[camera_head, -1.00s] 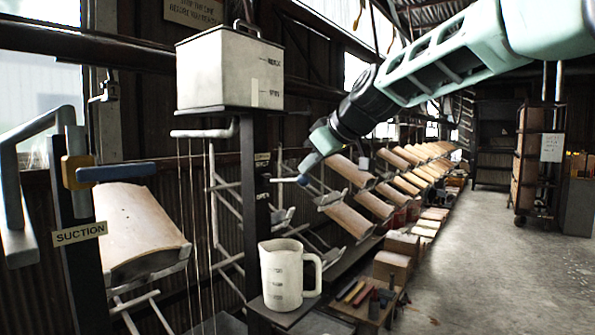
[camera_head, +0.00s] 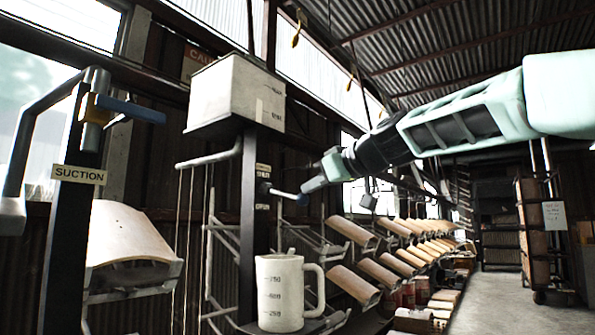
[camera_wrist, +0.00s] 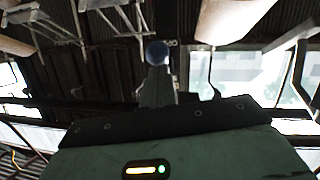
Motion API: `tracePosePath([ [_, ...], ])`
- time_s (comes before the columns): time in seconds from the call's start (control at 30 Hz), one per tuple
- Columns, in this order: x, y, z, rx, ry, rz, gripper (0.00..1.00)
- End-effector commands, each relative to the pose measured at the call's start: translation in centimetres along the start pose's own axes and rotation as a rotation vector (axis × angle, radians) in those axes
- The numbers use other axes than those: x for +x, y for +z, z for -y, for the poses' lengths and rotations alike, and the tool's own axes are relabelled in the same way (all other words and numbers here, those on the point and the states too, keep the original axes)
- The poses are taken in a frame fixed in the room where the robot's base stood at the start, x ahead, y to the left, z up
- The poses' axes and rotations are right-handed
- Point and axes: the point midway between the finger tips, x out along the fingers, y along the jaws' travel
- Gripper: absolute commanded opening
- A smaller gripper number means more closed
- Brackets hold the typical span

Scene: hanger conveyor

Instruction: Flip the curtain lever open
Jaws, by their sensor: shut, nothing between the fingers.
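The curtain lever (camera_head: 283,193) is a thin grey bar with a blue knob at its end. It sticks out to the right from a dark post, between two small labels too small to read surely. My gripper (camera_head: 309,185) is shut and empty, with its tip right at the blue knob, a little above and behind it; I cannot tell whether they touch. In the wrist view the blue knob (camera_wrist: 157,52) shows just beyond my gripper's tip (camera_wrist: 156,72), with the lever's bar mostly hidden.
A white tank (camera_head: 235,95) tops the post (camera_head: 252,225). A white measuring jug (camera_head: 280,292) stands on a shelf below. A suction post with a blue-handled lever (camera_head: 130,107) is at left. Curved boards (camera_head: 350,232) hang on racks behind.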

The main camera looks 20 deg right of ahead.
Motion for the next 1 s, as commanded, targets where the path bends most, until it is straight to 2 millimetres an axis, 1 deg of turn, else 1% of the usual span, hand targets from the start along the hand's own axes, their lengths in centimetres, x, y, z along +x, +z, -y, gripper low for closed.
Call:
tracePosePath([
  [0.03,0.4,1.3,0.2,0.003,0.003,-0.021,0.00],
  [0.3,0.9,2.5,0.5,0.018,0.017,-0.124,0.00],
  [0.4,1.1,2.8,0.6,0.022,0.021,-0.156,0.00],
  [0.7,1.6,3.5,0.7,0.020,0.021,-0.150,0.00],
  [1.0,1.8,3.7,0.8,0.021,0.021,-0.149,0.00],
])
